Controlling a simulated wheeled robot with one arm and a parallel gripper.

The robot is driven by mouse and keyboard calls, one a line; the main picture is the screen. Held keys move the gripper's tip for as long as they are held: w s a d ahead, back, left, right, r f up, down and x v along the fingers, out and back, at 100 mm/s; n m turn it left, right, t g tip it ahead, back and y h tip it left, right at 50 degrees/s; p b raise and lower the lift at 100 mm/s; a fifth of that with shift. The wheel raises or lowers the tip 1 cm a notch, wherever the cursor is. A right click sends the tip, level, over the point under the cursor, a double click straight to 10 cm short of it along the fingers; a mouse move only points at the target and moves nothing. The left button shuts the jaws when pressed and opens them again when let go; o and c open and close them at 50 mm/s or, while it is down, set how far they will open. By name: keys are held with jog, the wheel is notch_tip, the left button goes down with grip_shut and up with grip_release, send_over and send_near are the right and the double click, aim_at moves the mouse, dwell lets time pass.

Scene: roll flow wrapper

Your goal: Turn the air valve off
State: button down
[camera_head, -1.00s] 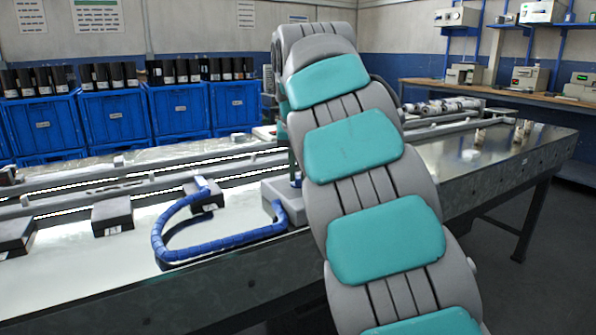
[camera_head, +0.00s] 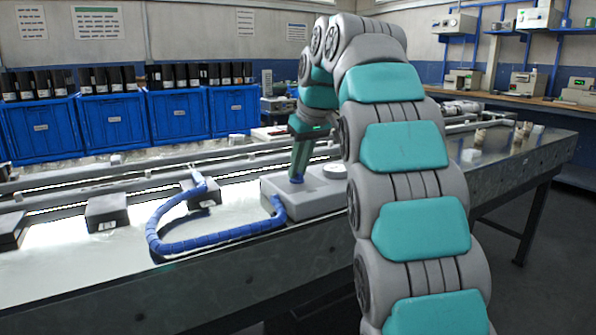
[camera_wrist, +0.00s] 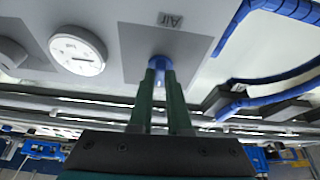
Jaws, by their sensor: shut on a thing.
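The air valve shows in the wrist view as a blue knob (camera_wrist: 160,63) on a grey panel below a label reading "Air" (camera_wrist: 170,20). My gripper (camera_wrist: 160,72) has its two green fingers closed around the knob. In the head view my gripper (camera_head: 298,178) points down at the grey valve box (camera_head: 322,200) on the table edge, with blue showing at the fingertips. The fingers partly hide the knob, so I cannot tell its turned position.
A round white gauge (camera_wrist: 78,52) sits beside the valve. A blue hose (camera_head: 215,236) loops from the box over the table.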

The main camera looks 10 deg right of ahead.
jog(key=n+y+p, duration=0.1)
jog(key=n, duration=0.1)
jog(key=shift+w+r+n, duration=0.1)
jog(key=shift+n, duration=0.2)
jog(key=shift+d+n+g+y+p, duration=0.15)
jog(key=shift+n+g+y+p, duration=0.25)
jog(key=shift+n+p, duration=0.6)
jog(key=shift+n, duration=0.4)
jog(key=c, duration=0.9)
grip_release()
jog(key=shift+o, duration=0.2)
